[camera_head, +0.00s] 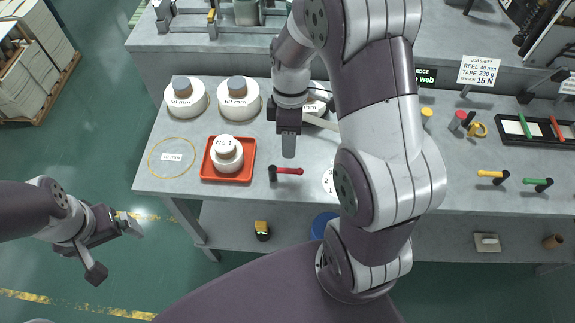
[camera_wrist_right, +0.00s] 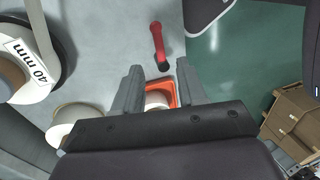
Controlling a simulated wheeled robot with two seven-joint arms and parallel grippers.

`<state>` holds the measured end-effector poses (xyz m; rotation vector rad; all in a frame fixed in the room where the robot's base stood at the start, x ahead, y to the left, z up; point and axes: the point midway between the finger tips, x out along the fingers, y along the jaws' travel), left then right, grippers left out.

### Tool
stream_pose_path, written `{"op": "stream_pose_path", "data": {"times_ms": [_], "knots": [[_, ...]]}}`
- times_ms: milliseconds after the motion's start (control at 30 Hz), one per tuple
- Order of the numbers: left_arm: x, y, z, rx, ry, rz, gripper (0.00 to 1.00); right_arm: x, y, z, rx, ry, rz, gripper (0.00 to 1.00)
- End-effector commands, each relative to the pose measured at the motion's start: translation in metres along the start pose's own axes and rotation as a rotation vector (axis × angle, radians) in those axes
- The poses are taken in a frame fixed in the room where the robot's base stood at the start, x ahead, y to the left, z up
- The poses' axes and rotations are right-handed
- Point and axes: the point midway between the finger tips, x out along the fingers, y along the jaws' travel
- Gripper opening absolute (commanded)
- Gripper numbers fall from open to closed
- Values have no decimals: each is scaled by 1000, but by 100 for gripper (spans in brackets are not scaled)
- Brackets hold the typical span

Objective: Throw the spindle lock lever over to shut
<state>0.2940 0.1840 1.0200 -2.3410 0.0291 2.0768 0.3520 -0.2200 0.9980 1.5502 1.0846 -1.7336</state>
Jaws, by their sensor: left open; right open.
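A lever with a red handle (camera_head: 289,171) and a black pivot (camera_head: 272,174) lies on the bench, its handle pointing right. I cannot read a label marking it as the spindle lock lever. In the right wrist view the red handle (camera_wrist_right: 158,38) shows beyond the fingertips. My right gripper (camera_head: 289,153) is above the bench just behind the lever, apart from it. In the right wrist view this gripper (camera_wrist_right: 160,82) is open and empty. My left gripper (camera_head: 117,249) is open and empty, off the bench at the lower left.
A red tray (camera_head: 246,174) holding a white reel (camera_head: 228,160) stands left of the lever. Large reels (camera_head: 186,97) stand behind, one partly hidden by my right arm. A yellow lever (camera_head: 488,174) and a green lever (camera_head: 533,181) are further right.

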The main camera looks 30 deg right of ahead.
Motion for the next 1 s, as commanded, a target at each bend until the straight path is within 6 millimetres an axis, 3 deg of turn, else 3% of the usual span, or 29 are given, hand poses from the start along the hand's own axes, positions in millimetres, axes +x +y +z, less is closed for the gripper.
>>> {"op": "stream_pose_path", "data": {"times_ms": [100,300,667,700,800,833,1000], "knots": [[-2,0,0,0,1,0,100,30,-2,0,1,-2,-5,41],[-3,0,0,0,0,0,100,68,-1,0,1,-1,-1,41],[-3,0,0,0,0,0,100,80,0,0,1,0,3,41],[-3,0,0,0,0,0,100,80,0,0,2,0,3,38],[-3,0,0,0,0,0,100,79,0,0,2,0,3,5],[-3,0,0,0,0,0,100,79,0,0,2,0,3,0],[-3,0,0,0,0,0,100,79,0,0,1,0,3,0]]}}
